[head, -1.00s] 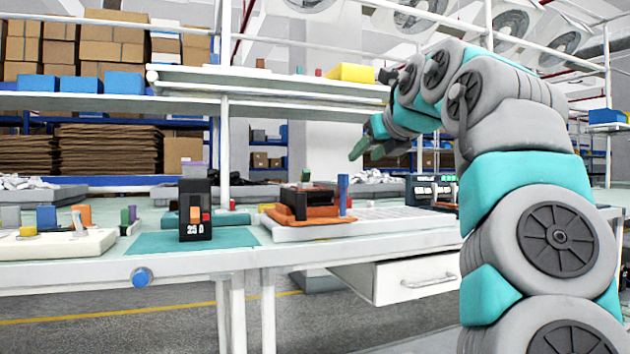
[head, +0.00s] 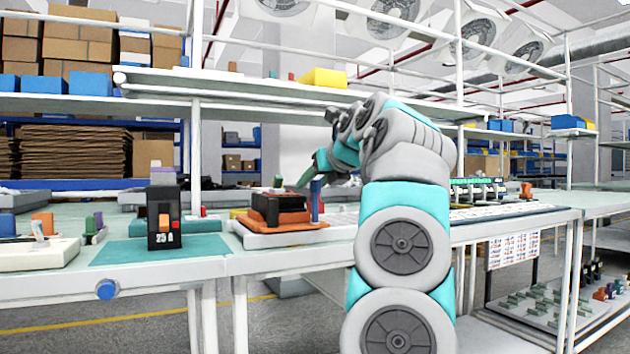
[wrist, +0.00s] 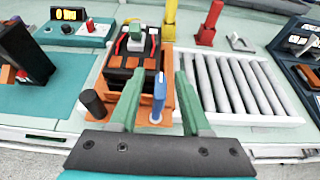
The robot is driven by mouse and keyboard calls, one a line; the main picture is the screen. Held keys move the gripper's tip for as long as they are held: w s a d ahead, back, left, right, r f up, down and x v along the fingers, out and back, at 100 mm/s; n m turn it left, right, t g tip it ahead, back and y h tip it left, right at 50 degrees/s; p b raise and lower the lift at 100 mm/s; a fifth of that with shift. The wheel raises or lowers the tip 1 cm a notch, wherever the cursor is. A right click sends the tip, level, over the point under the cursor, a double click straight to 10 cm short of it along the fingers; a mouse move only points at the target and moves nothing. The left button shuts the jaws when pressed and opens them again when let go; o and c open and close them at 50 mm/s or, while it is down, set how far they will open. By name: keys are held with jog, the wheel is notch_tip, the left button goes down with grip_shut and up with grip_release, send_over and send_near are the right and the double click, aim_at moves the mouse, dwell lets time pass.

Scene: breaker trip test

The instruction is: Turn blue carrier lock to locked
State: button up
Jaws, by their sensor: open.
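The blue carrier lock (head: 315,200) is an upright blue post at the right side of an orange carrier (head: 298,228). In the wrist view the blue lock (wrist: 158,97) stands upright on the orange carrier (wrist: 165,121). A black block (head: 268,209) sits in the carrier. My gripper (head: 306,178) is at the lock's upper end in the head view. In the wrist view my gripper (wrist: 160,70) is open and empty, its two green fingers on either side of the lock in the picture. I cannot tell whether either finger touches it.
A dark breaker (head: 164,222) marked 25 A stands on a teal mat to the left. Red and yellow posts (wrist: 208,28) stand behind.

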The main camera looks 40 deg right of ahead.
grip_shut()
dwell(0.3)
dwell(0.3)
